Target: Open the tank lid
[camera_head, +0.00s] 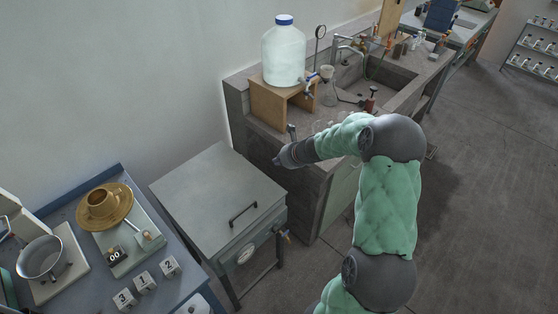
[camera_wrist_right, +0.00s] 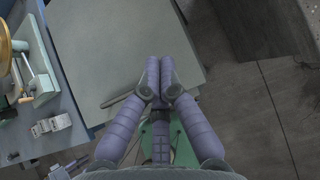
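The tank (camera_head: 245,250) is a grey metal box on legs with a round dial on its front. Its flat grey lid (camera_head: 205,195) lies shut on top, with a black bar handle (camera_head: 243,214) near the front edge. My right gripper (camera_head: 280,160) is up and to the right of the handle in the head view, apart from it. In the right wrist view my right gripper (camera_wrist_right: 153,66) has its fingers together with nothing seen between them. Behind them are the lid (camera_wrist_right: 95,45) and the handle (camera_wrist_right: 120,99), partly hidden by the fingers. My left gripper does not show.
A blue-edged table (camera_head: 185,282) with a scale, a brass vessel and number blocks stands left of the tank. A concrete bench (camera_head: 237,105) with a sink, a wooden stand and a large water bottle (camera_head: 284,55) is behind and right. Floor at right is clear.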

